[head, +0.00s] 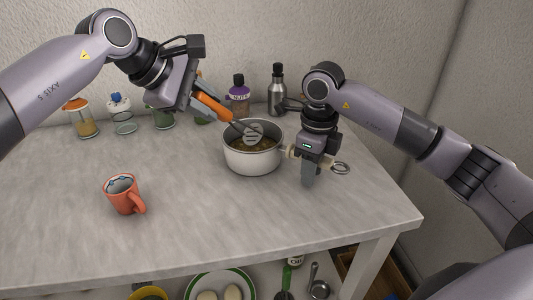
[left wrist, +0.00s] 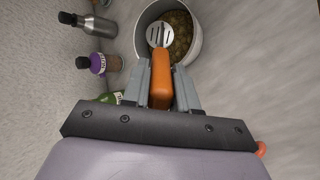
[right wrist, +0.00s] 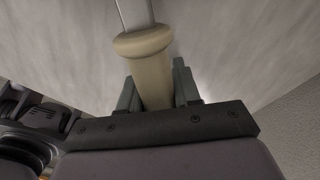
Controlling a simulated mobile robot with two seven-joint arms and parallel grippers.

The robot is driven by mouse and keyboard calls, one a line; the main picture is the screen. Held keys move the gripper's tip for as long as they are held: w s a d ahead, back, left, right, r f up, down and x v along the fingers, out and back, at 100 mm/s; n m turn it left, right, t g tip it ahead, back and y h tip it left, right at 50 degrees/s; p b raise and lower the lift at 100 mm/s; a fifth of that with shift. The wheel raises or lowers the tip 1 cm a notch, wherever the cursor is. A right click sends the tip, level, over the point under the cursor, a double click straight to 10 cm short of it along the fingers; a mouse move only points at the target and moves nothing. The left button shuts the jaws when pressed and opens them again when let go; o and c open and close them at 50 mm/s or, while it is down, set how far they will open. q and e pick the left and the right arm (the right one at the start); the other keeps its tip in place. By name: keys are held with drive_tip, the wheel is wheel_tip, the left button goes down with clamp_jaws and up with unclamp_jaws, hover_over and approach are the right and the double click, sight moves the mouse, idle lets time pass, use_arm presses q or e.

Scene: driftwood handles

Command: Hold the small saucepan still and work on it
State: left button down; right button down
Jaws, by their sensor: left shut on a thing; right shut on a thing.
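The small white saucepan (head: 252,160) stands on the table with brownish-green food in it; it also shows in the left wrist view (left wrist: 196,52). My left gripper (head: 203,98) is shut on the orange handle of a slotted turner (head: 212,106). The turner's slotted head (left wrist: 159,34) is over the food at the pan's mouth; I cannot tell how deep it sits. My right gripper (head: 306,168) is shut on the saucepan's pale handle (right wrist: 147,62), to the right of the pan. The handle's ringed end shows beyond my right gripper.
An orange mug (head: 122,195) stands at the front left. Jars (head: 82,118), a purple-labelled bottle (head: 238,97) and a metal bottle (head: 277,90) line the back by the wall. The table (head: 220,225) is clear in front of the pan. A plate (head: 220,284) lies on a shelf below.

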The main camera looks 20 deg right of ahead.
use_arm(q)
drive_tip(key=shift+f, duration=0.1)
drive_tip(key=shift+f, duration=1.4)
drive_tip(key=shift+r, duration=0.1)
drive_tip(key=shift+r, duration=1.4)
drive_tip(key=shift+f, duration=1.5)
drive_tip(key=shift+r, duration=1.55)
drive_tip(key=shift+f, duration=0.15)
